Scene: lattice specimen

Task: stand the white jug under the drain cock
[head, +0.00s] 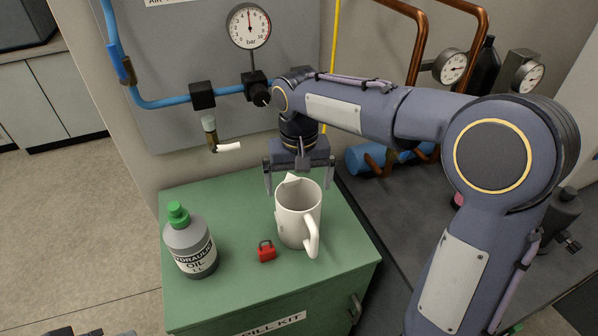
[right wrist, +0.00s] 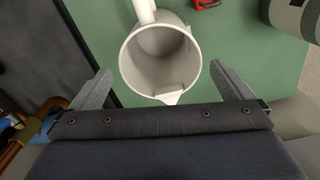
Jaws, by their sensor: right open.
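The white jug (head: 297,222) stands upright on the green cabinet top, its handle toward the front right and its spout toward the back. It also shows in the right wrist view (right wrist: 160,60), seen from above and empty. My right gripper (head: 299,180) is open above and behind the jug; in the right wrist view its fingers (right wrist: 163,88) lie to either side of the jug's spout end, apart from it. The drain cock (head: 218,140), with a white lever, hangs from the blue pipe at the wall, left of the jug and above the cabinet's back edge. My left gripper is not clearly seen.
A grey hydraulic oil bottle (head: 190,245) with a green cap stands on the left of the green cabinet (head: 235,300). A small red padlock (head: 267,251) lies between bottle and jug. The cabinet top under the drain cock is clear.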

